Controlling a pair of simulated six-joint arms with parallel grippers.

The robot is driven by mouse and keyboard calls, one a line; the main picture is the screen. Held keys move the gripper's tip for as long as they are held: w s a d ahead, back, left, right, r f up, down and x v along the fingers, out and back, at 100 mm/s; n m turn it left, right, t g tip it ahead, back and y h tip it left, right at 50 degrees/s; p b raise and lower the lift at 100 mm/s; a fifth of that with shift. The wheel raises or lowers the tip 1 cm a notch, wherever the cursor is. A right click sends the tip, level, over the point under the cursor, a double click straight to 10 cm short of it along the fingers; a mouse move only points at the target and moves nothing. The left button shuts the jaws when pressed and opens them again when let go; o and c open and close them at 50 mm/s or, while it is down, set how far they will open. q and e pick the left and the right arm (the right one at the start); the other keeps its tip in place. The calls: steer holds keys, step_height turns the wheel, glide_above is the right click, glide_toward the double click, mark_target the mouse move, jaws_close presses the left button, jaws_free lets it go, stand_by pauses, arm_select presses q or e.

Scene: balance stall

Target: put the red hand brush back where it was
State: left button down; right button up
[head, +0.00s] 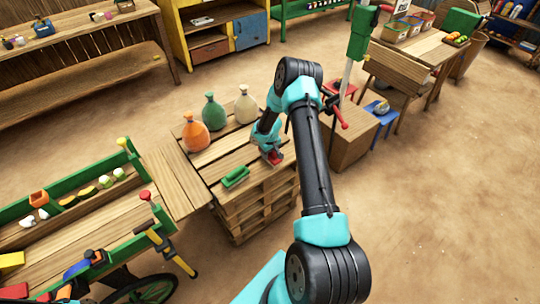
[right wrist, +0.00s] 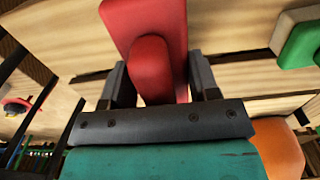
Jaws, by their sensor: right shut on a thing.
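The red hand brush (head: 276,159) is at the right part of the wooden pallet stack (head: 262,186). My right gripper (head: 270,153) is shut on it from above. In the right wrist view the red brush (right wrist: 148,68) sits between the two dark fingers of my right gripper (right wrist: 158,82), its red block reaching past them. I cannot tell whether the brush touches the boards. A green hand brush (head: 235,177) lies on the pallet to the left, apart from the red one. My left gripper is not clearly in view.
An orange sack (head: 195,136), a green sack (head: 214,114) and a cream sack (head: 245,106) stand along the pallet's back. A green-railed cart (head: 82,212) is at the left. A brown box (head: 352,142) stands close on the right. Bare boards lie around the green brush.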

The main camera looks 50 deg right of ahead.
steer(key=shift+f, duration=0.75)
steer(key=shift+f, duration=0.15)
steer(key=o, duration=0.9)
step_height(320, 180, up, 12)
steer(key=shift+r, duration=0.15)
